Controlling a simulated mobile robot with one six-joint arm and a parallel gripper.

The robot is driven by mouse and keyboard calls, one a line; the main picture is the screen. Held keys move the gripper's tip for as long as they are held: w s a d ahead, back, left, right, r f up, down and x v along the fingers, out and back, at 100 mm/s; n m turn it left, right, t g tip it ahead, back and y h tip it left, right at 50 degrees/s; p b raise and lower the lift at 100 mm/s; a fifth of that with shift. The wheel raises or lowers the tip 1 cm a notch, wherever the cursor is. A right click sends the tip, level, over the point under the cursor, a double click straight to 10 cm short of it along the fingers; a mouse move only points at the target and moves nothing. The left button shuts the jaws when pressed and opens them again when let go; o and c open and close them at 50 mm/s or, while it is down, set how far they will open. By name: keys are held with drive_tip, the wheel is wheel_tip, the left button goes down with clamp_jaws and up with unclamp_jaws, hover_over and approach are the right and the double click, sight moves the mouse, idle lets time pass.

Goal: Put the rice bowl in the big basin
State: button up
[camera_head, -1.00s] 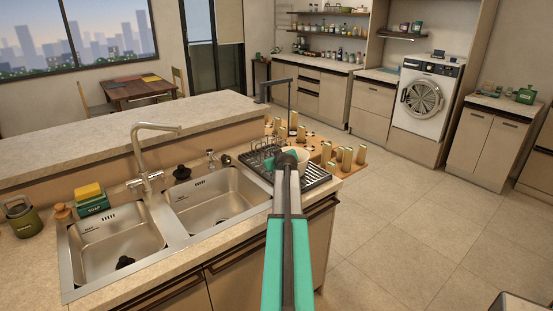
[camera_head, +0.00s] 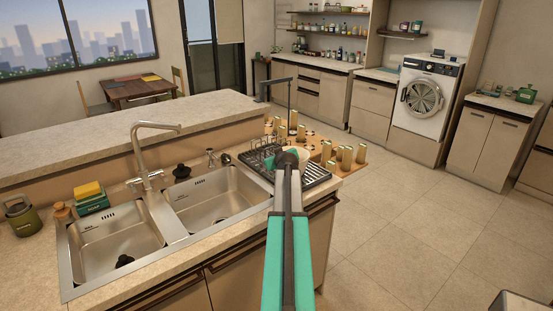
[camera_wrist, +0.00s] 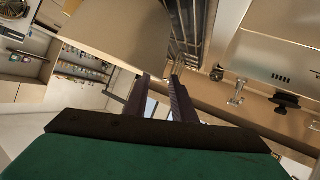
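The rice bowl (camera_head: 304,154) shows as a pale rounded rim just past the end of my arm, at the dish rack, and is partly hidden by the arm. In the wrist view a large tan surface (camera_wrist: 115,30), probably the bowl close up, fills the upper middle in front of the fingers. My gripper (camera_wrist: 160,82) is open, with a gap between its two dark fingertips, close to that surface. I cannot tell if they touch. The sink has a left basin (camera_head: 112,240) and a right basin (camera_head: 215,205); both hold no dishes. I cannot tell which is bigger.
The black dish rack (camera_head: 318,176) stands at the counter's right end, with glasses on its left part. The faucet (camera_head: 140,150) rises behind the sink. A soap box with a yellow sponge (camera_head: 90,195) stands left of it. Gold canisters (camera_head: 345,155) stand behind the rack.

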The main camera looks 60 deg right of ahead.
drive_tip(key=b+v, duration=0.2)
drive_tip(key=v, duration=0.8)
drive_tip(key=shift+b, duration=0.3)
drive_tip(key=shift+s+a, duration=0.1)
idle(0.3)
